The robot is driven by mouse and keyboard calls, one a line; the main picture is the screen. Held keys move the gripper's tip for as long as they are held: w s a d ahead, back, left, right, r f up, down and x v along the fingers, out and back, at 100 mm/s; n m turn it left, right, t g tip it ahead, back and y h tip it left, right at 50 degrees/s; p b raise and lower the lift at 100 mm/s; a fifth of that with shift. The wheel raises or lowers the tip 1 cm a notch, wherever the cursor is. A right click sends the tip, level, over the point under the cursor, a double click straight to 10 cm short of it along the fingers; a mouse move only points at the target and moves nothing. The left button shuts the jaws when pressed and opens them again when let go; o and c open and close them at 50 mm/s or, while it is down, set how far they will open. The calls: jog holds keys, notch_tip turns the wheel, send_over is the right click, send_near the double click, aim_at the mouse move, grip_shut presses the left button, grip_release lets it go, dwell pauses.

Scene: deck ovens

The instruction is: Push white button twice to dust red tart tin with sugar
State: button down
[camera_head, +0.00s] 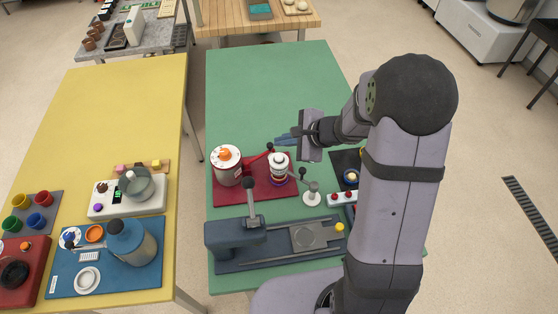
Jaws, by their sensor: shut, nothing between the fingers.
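My gripper (284,141) is shut and empty, held above the green table, just behind the red mat. On the red mat (253,196) stands a white canister with an orange knob (228,166) and a red arm beside it. I cannot tell whether the red there is the tart tin. A small box with red and white buttons (340,198) sits at the right, partly hidden behind my arm. The white button is too small to make out clearly.
A blue-grey press-like machine (235,235) with an upright lever and a long rail fills the table front. A dark mat (342,160) lies partly behind my arm. The back of the green table (262,85) is clear. A yellow table (125,100) with other devices stands left.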

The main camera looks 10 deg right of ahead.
aim_at(282, 160)
jog(key=shift+f+b, duration=1.6)
jog(key=shift+f, duration=0.35)
jog(key=shift+f+b, duration=0.9)
jog(key=shift+b, duration=0.3)
dwell(1.4)
jog(key=shift+r, duration=0.2)
jog(key=shift+r+p, duration=0.65)
jog(key=shift+r, duration=0.05)
jog(key=shift+r+p, duration=1.9)
jog(key=shift+r, duration=0.65)
